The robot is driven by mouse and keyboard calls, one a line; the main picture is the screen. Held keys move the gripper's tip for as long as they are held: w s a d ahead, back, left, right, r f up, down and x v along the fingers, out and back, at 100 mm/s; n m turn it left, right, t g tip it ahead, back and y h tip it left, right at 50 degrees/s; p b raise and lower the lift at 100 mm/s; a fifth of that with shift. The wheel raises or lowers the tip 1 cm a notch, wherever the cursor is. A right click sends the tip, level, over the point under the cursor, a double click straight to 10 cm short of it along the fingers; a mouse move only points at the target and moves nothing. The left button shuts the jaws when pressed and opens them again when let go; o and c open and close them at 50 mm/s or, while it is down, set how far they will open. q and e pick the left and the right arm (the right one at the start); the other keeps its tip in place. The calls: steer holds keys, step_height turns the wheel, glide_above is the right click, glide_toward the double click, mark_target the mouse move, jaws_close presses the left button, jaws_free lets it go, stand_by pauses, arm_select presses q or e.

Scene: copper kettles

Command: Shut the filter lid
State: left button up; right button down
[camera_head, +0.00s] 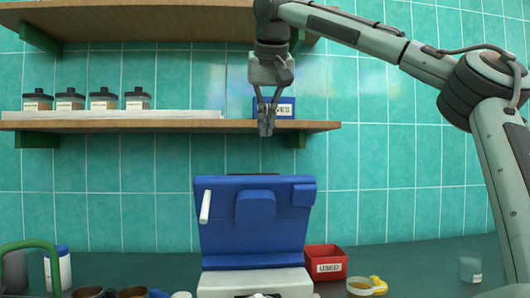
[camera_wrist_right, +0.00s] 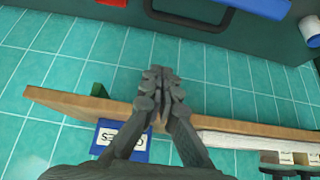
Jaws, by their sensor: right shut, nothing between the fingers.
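The blue filter lid (camera_head: 255,225) stands open and nearly upright above a pale machine body (camera_head: 255,283), with a white bar at its left edge. The lower front of the machine is cut off by the picture edge. My right gripper (camera_head: 266,128) is shut and empty, pointing down in front of the lower wall shelf, above the lid and apart from it. In the right wrist view its fingers (camera_wrist_right: 160,82) are together with nothing between them. A blue edge, probably the lid (camera_wrist_right: 275,5), shows at the top there. My left gripper is out of view.
A lower shelf (camera_head: 180,126) holds several dark-lidded jars and a blue labelled box (camera_head: 287,107) right beside my gripper. A red USED bin (camera_head: 323,262) stands right of the machine, near a small bowl (camera_head: 360,286). A white bottle (camera_head: 58,270) stands at left.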

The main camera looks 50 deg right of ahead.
steer(key=f, duration=0.6)
steer(key=w+d+f, duration=0.1)
steer(key=f, duration=0.2)
steer(key=shift+w, duration=0.1)
steer(key=shift+d, duration=0.1)
stand_by(0.3)
